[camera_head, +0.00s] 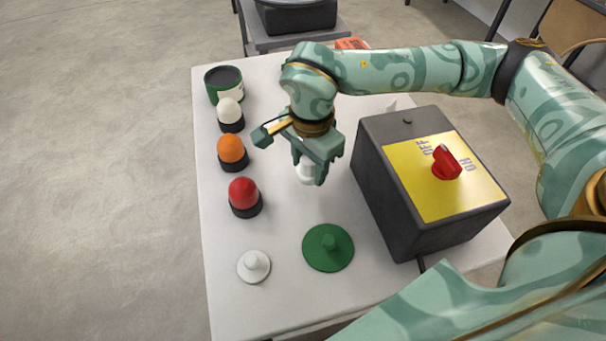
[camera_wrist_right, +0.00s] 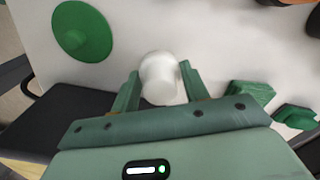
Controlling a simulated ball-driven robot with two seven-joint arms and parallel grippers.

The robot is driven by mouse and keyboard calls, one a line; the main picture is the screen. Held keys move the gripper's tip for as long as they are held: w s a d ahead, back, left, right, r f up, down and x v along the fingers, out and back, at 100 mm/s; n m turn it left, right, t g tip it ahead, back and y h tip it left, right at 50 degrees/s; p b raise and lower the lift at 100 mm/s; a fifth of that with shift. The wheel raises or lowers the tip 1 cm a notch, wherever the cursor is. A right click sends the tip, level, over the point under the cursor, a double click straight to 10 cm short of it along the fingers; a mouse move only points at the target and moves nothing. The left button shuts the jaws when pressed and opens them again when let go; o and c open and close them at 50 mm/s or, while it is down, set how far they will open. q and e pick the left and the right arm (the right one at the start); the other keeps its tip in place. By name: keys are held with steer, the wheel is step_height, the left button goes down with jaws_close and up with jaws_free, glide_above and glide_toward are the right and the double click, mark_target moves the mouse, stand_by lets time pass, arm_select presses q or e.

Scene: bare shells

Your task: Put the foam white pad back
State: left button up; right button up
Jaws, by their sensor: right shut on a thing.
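My right gripper (camera_head: 308,176) points down over the white table and is shut on a white rounded piece (camera_head: 306,173). In the right wrist view the white piece (camera_wrist_right: 159,78) sits between the two fingers of the gripper (camera_wrist_right: 160,85). Its lower end is partly hidden, and I cannot tell if it touches the table. A white disc with a knob (camera_head: 254,266) lies at the near left of the table. I cannot tell from looks which of these two is the foam white pad. My left gripper is not in view.
A dark box (camera_head: 375,190) with a yellow top and red switch stands right of the gripper. A green disc with a knob (camera_head: 328,247) lies nearer. Red (camera_head: 243,192), orange (camera_head: 232,149) and white (camera_head: 229,110) domes and a green can (camera_head: 223,84) line the left edge.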

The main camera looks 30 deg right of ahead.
mark_target(306, 173)
steer(key=shift+w+d+f+b, duration=0.15)
steer(key=shift+w+f, duration=0.3)
steer(key=shift+f, duration=0.15)
steer(key=shift+w+d+f+b, duration=0.1)
steer(key=shift+w+f+b, duration=0.05)
steer(key=shift+w+f, duration=0.35)
steer(key=f, duration=0.2)
steer(key=f+b, duration=0.1)
steer(key=shift+w+f, duration=0.2)
steer(key=shift+f, duration=0.2)
steer(key=shift+r, duration=0.1)
steer(key=o, duration=0.9)
step_height(306, 173, up, 12)
steer(key=p, duration=0.3)
steer(key=shift+s+d+p, duration=0.1)
steer(key=shift+p, duration=0.2)
